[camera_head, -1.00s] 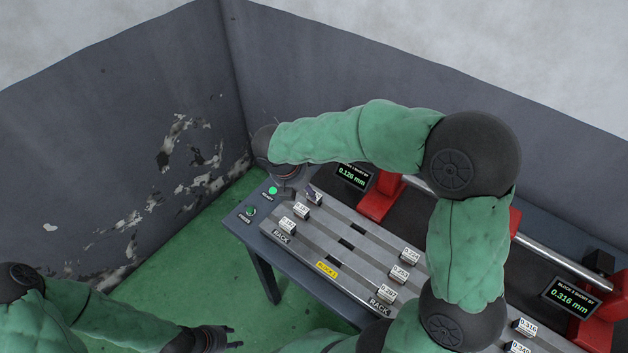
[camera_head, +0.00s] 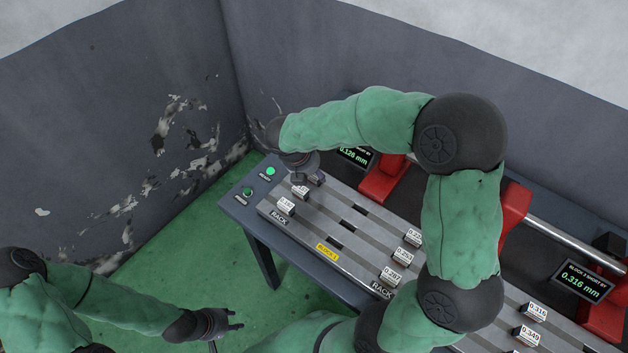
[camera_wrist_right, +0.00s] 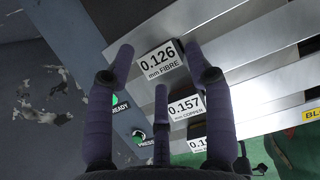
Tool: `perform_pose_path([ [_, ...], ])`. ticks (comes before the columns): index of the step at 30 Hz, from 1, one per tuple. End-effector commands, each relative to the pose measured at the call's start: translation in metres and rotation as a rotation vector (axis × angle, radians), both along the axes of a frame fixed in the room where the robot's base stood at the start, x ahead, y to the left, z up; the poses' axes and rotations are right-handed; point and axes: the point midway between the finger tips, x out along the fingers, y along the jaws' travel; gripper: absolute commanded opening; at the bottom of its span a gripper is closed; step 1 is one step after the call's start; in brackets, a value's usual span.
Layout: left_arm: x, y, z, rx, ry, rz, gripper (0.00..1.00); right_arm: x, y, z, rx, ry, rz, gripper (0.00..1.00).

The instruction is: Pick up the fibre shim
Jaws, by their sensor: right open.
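The fibre shim (camera_wrist_right: 160,60), a small block with a white label reading 0.126 mm FIBRE, sits in the rack (camera_head: 355,235) at its far left end. My right gripper (camera_head: 305,180) is over that end and hides the shim in the head view. In the right wrist view the right gripper (camera_wrist_right: 158,58) is open, with purple fingers on either side of the fibre label and a third finger below it. I cannot tell whether any finger touches it. My left gripper (camera_head: 238,319) is open and empty, low over the green floor.
A copper shim (camera_wrist_right: 186,107) labelled 0.157 is close beside the fibre shim, with another block (camera_head: 286,206) past it. Several more blocks stand to the right. Red clamps (camera_head: 380,182) and a display (camera_head: 355,156) stand behind. Green buttons (camera_head: 270,171) are at the table's left corner.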

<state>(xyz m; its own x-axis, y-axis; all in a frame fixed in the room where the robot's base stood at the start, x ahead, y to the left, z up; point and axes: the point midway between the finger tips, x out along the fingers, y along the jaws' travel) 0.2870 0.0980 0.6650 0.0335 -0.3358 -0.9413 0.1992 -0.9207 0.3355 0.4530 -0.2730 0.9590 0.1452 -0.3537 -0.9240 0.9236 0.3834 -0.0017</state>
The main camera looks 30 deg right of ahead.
Motion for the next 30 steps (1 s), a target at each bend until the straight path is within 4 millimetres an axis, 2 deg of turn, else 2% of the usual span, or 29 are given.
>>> perform_pose_path([
  [1, -0.0001, 0.0000, -0.0055, 0.000, 0.000, 0.000, 0.40, 0.0013, -0.0031, -0.0092, 0.001, 0.001, -0.002, 0.53],
  [3, -0.0001, 0.0000, -0.0074, 0.000, 0.000, 0.000, 0.40, 0.0023, -0.0056, -0.0145, 0.000, 0.000, -0.002, 0.53],
  [10, 0.0001, 0.0000, -0.0065, 0.000, 0.000, 0.000, 0.40, 0.0030, -0.0066, -0.0149, 0.001, -0.001, -0.001, 0.53],
  [11, 0.0001, 0.0001, -0.0064, 0.000, 0.000, 0.000, 0.40, 0.0030, -0.0066, -0.0149, 0.001, -0.001, -0.001, 0.50],
  [15, 0.0001, 0.0001, -0.0064, 0.000, 0.000, 0.000, 0.40, 0.0030, -0.0065, -0.0148, 0.001, -0.001, -0.001, 0.11],
  [16, 0.0001, 0.0001, -0.0064, 0.000, 0.000, 0.000, 0.40, 0.0029, -0.0064, -0.0148, 0.001, -0.001, -0.001, 0.05],
  [30, 0.0000, 0.0001, -0.0041, 0.000, 0.000, 0.000, 0.40, 0.0031, -0.0062, -0.0108, 0.001, -0.002, -0.001, 0.04],
])
